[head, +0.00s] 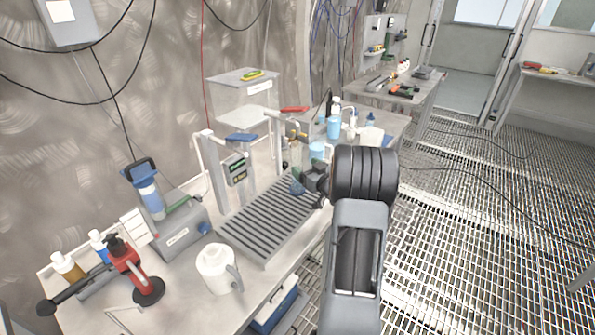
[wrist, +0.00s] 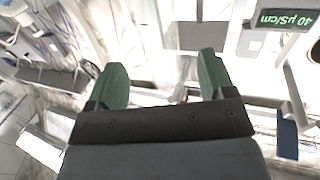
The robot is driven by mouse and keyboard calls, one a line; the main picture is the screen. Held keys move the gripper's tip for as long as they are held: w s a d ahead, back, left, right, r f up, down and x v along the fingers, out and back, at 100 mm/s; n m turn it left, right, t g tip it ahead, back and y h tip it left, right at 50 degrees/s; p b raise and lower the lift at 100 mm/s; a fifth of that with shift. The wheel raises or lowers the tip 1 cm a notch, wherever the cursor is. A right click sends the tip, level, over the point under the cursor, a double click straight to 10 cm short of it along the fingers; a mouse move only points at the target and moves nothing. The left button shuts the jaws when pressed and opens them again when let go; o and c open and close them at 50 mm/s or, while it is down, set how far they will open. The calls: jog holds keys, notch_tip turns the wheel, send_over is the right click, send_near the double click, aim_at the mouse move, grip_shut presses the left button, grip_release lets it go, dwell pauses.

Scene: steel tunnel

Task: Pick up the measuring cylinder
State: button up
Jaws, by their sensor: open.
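A clear, slim upright vessel with a bluish lower end, which looks like the measuring cylinder (head: 296,157), stands at the far right end of the ribbed grey rack (head: 262,232) in the head view. My gripper (head: 306,181) is right beside its lower part, partly hidden by my own wrist. In the wrist view my gripper (wrist: 163,80) shows two green finger pads spread wide apart. No cylinder can be made out clearly between them; the background there is bright and washed out. Whether a finger touches the cylinder I cannot tell.
A stand with a small display (head: 237,170) rises behind the rack. A white jug (head: 216,268), a red clamp-like tool (head: 133,268) and a grey device (head: 180,232) are at the front left. Blue-filled vessels (head: 334,127) stand beyond my gripper. Grating floor lies right.

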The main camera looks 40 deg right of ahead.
aim_at(301, 154)
jog(key=shift+w+a+r+p, duration=0.1)
jog(key=shift+w+p, duration=0.2)
jog(key=shift+w, duration=1.05)
jog(key=shift+w+r+p, duration=0.1)
jog(key=shift+w+p, duration=0.2)
jog(key=shift+w, duration=1.05)
jog(key=shift+c, duration=0.2)
jog(key=c, duration=1.1)
jog(key=shift+r, duration=0.55)
notch_tip(301, 154, up, 3)
jog(key=shift+f, duration=0.2)
jog(key=s+b, duration=0.2)
jog(key=s, duration=1.6)
jog(key=shift+f, duration=0.15)
